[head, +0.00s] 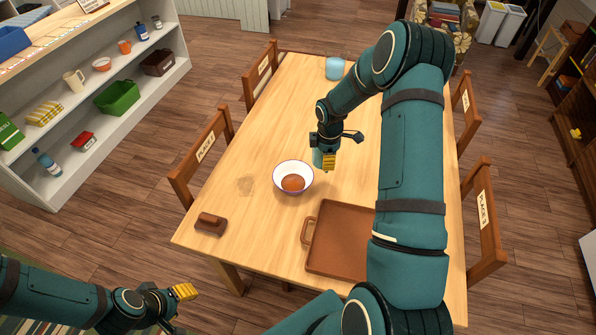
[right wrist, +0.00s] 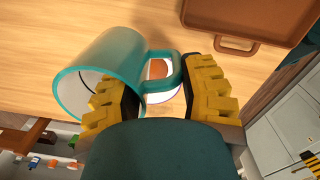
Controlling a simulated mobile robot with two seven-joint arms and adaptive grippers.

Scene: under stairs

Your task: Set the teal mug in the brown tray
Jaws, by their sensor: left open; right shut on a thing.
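The teal mug (right wrist: 108,62) is held in my right gripper (right wrist: 165,80), its mouth facing the lower left in the right wrist view. The yellow-padded fingers lie on either side of its handle; the exact contact is partly hidden. In the head view my right gripper (head: 328,160) is over the table behind the bowl and hides most of the mug. The brown tray (head: 336,213) lies flat at the table's near right, empty where visible, partly hidden by my right arm. Its corner and handle show in the right wrist view (right wrist: 226,30). My left gripper (head: 184,292) is open and empty, off the table's near left corner.
A white bowl (head: 280,184) with orange-brown contents stands left of the tray. A brown block-like object (head: 211,223) lies at the near left edge, and a pale blue container (head: 335,68) stands at the far end. Chairs (head: 205,150) surround the table (head: 275,120).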

